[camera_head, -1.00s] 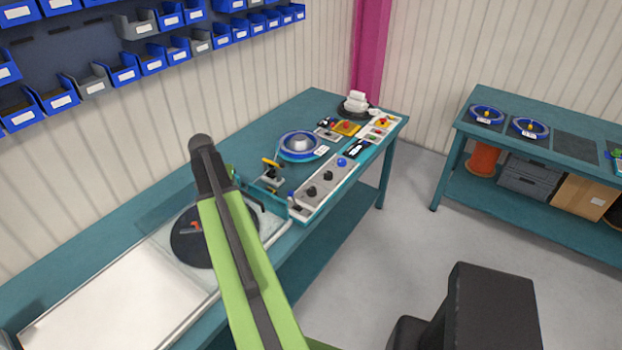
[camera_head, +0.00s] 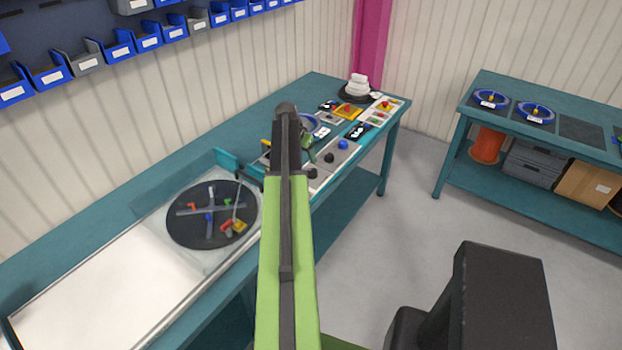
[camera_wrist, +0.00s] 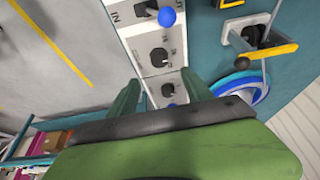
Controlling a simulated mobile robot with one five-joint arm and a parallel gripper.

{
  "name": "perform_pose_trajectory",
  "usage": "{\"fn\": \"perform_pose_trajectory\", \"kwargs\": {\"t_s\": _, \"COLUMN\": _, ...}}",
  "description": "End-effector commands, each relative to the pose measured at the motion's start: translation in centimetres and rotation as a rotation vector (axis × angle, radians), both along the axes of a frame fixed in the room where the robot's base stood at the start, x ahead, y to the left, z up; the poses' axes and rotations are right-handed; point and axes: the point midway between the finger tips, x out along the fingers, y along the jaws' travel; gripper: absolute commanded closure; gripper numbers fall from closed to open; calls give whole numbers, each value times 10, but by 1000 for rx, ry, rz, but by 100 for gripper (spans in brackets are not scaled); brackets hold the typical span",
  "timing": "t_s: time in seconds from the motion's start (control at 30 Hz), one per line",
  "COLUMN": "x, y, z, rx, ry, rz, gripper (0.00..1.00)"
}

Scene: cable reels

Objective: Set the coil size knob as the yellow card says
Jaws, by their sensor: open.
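A pale control panel (camera_head: 338,160) on the teal bench carries two black knobs, the nearer one (camera_head: 313,173) and the farther one (camera_head: 329,157), with a blue button (camera_head: 343,144) beyond them. In the wrist view, the black knobs show at the middle (camera_wrist: 158,56) and lower down (camera_wrist: 168,90). Their labels are too small to read, so I cannot tell which is the coil size knob. My gripper (camera_wrist: 158,82) is open and empty, its two green fingers on either side of the panel strip, above it. I cannot make out a readable yellow card.
A blue reel (camera_wrist: 242,85) and a yellow-handled lever (camera_wrist: 265,42) stand beside the panel. A black turntable (camera_head: 190,232) is at the near left.

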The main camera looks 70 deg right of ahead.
Motion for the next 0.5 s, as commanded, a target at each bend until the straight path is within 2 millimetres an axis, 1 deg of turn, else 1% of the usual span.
{"fn": "perform_pose_trajectory", "kwargs": {"t_s": 0.03, "x": -1, "y": -6, "z": -23, "rx": 0, "ry": 0, "rz": -1, "gripper": 42}}
{"fn": "perform_pose_trajectory", "kwargs": {"t_s": 0.1, "x": -3, "y": -12, "z": -37, "rx": 0, "ry": 0, "rz": -1, "gripper": 42}}
{"fn": "perform_pose_trajectory", "kwargs": {"t_s": 0.4, "x": -9, "y": -35, "z": -95, "rx": 0, "ry": 0, "rz": -1, "gripper": 42}}
{"fn": "perform_pose_trajectory", "kwargs": {"t_s": 0.5, "x": -10, "y": -40, "z": -105, "rx": 0, "ry": 0, "rz": -1, "gripper": 42}}
